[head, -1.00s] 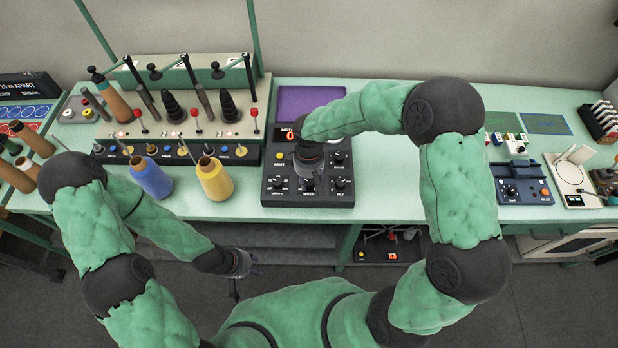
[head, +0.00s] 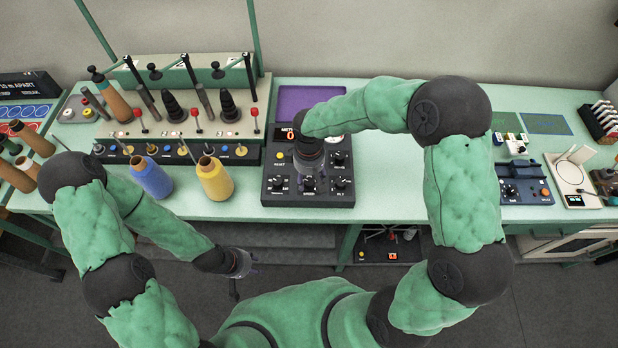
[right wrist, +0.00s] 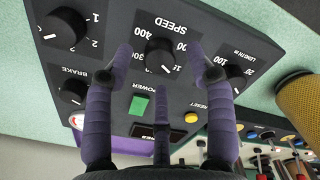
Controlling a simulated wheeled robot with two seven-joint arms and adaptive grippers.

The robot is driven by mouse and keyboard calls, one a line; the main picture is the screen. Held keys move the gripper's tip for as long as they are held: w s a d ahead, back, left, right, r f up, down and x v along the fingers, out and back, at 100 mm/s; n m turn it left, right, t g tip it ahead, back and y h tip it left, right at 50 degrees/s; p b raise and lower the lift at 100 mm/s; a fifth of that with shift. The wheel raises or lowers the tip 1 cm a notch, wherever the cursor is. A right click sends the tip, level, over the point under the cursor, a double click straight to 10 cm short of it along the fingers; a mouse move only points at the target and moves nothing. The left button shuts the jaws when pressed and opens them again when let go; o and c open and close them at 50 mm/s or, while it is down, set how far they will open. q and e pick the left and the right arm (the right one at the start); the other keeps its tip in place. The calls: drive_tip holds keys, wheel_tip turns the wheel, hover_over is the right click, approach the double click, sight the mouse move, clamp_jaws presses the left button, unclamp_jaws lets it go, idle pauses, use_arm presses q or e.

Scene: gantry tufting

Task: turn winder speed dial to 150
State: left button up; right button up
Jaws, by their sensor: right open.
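The winder panel (head: 285,200) is a dark box on the bench with several black dials. The SPEED dial (right wrist: 161,56), black with a white pointer mark, shows upside down in the right wrist view. Its mark points toward the lower right there, near a partly hidden number starting with 1. My right gripper (head: 309,176) hangs over the SPEED dial. In the right wrist view its purple fingers (right wrist: 158,58) are open on either side of the dial, with a gap visible. My left gripper (head: 243,265) hangs in front of the bench edge, away from the panel; its fingers are too small to read.
The LENGTH dial (right wrist: 235,78) and BRAKE dial (right wrist: 72,90) flank SPEED closely, with a yellow RESET button (right wrist: 191,117) and green POWER switch (right wrist: 138,105). Yellow (head: 215,180) and blue (head: 152,180) yarn cones stand left of the panel.

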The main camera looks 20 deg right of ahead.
sight(309, 181)
wheel_tip(309, 181, up, 11)
drive_tip(key=shift+f, duration=0.2)
idle(0.6)
